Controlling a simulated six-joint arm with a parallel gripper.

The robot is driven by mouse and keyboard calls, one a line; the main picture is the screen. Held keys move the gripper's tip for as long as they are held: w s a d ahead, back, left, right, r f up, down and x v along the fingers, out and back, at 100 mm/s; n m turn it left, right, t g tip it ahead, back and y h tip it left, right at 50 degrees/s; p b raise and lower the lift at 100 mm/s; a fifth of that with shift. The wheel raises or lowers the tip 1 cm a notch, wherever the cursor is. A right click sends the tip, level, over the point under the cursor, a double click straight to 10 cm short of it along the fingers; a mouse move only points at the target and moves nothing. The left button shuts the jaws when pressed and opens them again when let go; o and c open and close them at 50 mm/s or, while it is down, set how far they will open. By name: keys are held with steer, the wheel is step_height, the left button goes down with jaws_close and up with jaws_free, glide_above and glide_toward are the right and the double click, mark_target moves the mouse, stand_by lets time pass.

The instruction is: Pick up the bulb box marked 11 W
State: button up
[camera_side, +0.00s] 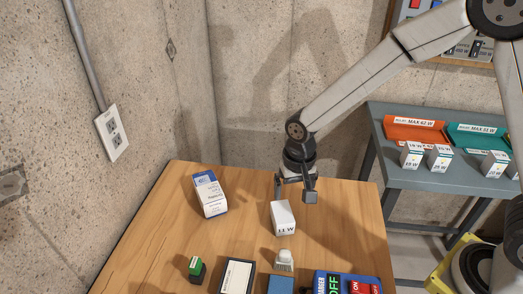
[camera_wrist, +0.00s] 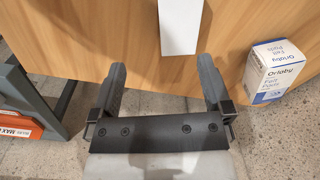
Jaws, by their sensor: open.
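The white bulb box marked 11 W (camera_side: 283,217) stands on the wooden table, its label facing the side camera. In the wrist view its plain white top and side (camera_wrist: 181,25) show at the upper edge, partly cut off by the frame. My gripper (camera_side: 294,191) is open and empty, above the table and behind the box as the side camera sees it. In the wrist view the two fingers (camera_wrist: 161,68) are spread apart, and the box lies beyond their tips, slightly right of the middle. The box is not between the fingers.
A blue-and-white carton (camera_side: 210,195) stands left of the box. A small bulb-like item (camera_side: 284,258), a green-topped block (camera_side: 196,268) and a blue panel (camera_side: 345,284) are in front. A side table (camera_side: 450,178) holds orange (camera_side: 416,138) and teal trays and several boxes.

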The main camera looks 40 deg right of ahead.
mark_target(282, 212)
steer(key=shift+w+a+f+m, duration=0.15)
steer(key=shift+w+a+f, duration=0.05)
steer(key=shift+a, duration=0.25)
steer(key=shift+w+a+f+m, duration=0.1)
steer(key=shift+w+a+f, duration=0.1)
steer(key=shift+a, duration=0.2)
steer(key=shift+w+a+f+m, duration=0.15)
steer(key=shift+a+f, duration=0.05)
steer(key=shift+a, duration=0.25)
steer(key=shift+f, duration=1.3)
steer(key=shift+f, duration=0.1)
steer(key=shift+s+d+f, duration=0.1)
steer(key=shift+s+f, duration=0.05)
steer(key=shift+f, duration=2.35)
steer(key=c, duration=1.2)
